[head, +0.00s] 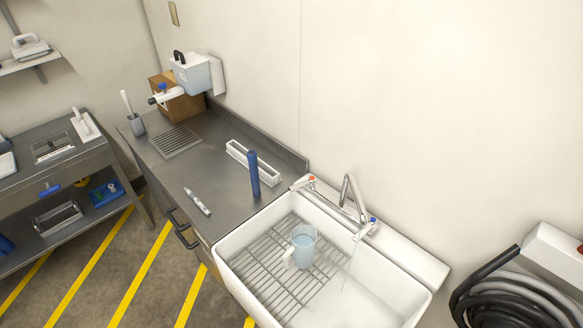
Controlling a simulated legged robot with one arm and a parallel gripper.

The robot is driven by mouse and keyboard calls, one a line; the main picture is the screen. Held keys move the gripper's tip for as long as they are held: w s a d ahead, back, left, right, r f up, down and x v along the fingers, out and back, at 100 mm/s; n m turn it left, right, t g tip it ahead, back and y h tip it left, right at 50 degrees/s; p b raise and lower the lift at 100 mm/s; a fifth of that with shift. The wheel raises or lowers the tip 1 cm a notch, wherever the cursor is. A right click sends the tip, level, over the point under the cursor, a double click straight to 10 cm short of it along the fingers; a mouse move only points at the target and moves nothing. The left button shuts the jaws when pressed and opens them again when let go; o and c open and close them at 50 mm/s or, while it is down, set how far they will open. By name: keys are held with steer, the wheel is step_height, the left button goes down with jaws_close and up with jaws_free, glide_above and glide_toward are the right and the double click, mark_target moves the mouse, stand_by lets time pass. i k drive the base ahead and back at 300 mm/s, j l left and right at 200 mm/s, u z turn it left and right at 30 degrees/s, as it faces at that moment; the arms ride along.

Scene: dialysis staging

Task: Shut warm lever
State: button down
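A chrome tap (350,190) stands on the back ledge of a white sink (407,264). A lever with a red mark (311,180) is at the ledge's left end, and a lever with a blue mark (372,221) is right of the spout. No label shows which is warm; red suggests it. A thin stream of water (350,262) appears to fall into the sink. A clear jug (303,249) holding bluish water stands on the wire rack (262,281) in the sink, left of the stream. My gripper is not in view.
A black hose coil (507,298) hangs at the right. The striped floor in front looks clear.

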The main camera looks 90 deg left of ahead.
mark_target(311, 181)
steer(key=u, duration=3.1)
steer(key=i+j+z, duration=0.1)
steer(key=i+j, duration=0.3)
steer(key=j, duration=0.2)
steer(key=i+j+z, duration=0.15)
steer(key=j, duration=0.2)
steer(key=i+j, duration=0.25)
steer(key=i+j+z, duration=0.15)
steer(key=j, duration=0.25)
steer(key=i+j, duration=0.2)
steer(key=j, duration=0.15)
steer(key=i+j+z, duration=0.15)
steer(key=j, duration=0.2)
steer(key=i+j, duration=0.2)
steer(key=j, duration=0.2)
steer(key=z, duration=0.05)
